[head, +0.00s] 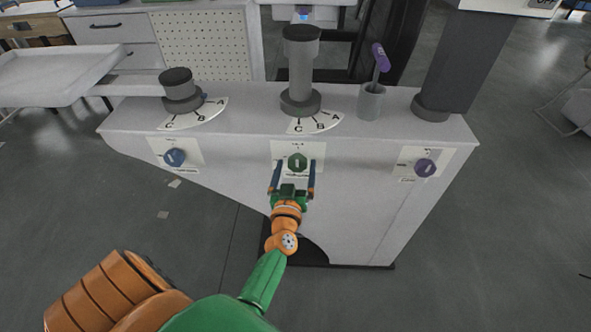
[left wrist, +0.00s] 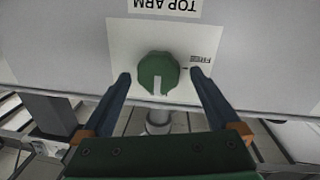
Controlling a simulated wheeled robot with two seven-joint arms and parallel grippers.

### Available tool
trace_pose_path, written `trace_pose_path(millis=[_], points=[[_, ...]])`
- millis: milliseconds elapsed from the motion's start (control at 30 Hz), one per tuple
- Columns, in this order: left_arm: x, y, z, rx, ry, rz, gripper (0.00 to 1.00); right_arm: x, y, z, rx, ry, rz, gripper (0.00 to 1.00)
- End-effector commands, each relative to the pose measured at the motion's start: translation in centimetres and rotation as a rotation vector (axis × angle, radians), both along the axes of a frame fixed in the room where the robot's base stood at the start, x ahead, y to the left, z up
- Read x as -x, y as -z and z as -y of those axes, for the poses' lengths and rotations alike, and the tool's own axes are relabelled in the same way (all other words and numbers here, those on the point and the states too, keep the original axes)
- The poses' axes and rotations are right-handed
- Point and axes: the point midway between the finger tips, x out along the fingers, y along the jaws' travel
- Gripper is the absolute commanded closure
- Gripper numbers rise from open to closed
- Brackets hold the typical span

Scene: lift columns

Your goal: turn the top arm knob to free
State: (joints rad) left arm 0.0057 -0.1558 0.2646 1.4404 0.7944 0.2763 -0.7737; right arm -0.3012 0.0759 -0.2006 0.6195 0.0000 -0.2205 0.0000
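The top arm knob is green with a white pointer line. In the head view the knob (head: 297,162) sits on the middle white plate of the column's front face. In the left wrist view the knob (left wrist: 158,75) lies below an upside-down TOP ARM label (left wrist: 166,6), its white line pointing down in the picture. A small FREE mark (left wrist: 201,58) is to its right. My left gripper (head: 292,165) is open, with one finger on each side of the knob and gaps showing; it also shows in the left wrist view (left wrist: 161,74). My right gripper is not in view.
A blue knob (head: 174,157) is on the left plate and a purple knob (head: 425,168) on the right plate. Grey posts with A-B-C dials and a cup (head: 371,100) with a purple-handled tool stand on the ledge above. A white tray (head: 50,75) is at left.

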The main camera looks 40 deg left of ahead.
Motion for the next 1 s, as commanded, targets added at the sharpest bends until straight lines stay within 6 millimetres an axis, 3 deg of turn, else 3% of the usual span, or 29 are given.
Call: trace_pose_path(millis=[33, 333, 667, 1000], points=[[0.01, -0.01, 0.02, 0.0, 0.0, 0.0, 0.09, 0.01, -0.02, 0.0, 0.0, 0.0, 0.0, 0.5], [0.03, 0.02, 0.02, 0.0, 0.0, -0.001, 0.9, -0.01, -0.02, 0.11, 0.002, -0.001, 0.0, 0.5], [0.06, 0.13, 0.02, 0.051, 0.0, 0.03, 0.9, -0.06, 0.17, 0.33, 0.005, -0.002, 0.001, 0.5], [0.1, 0.34, -0.02, 0.276, 0.001, 0.168, 0.89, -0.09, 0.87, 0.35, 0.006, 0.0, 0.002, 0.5]])
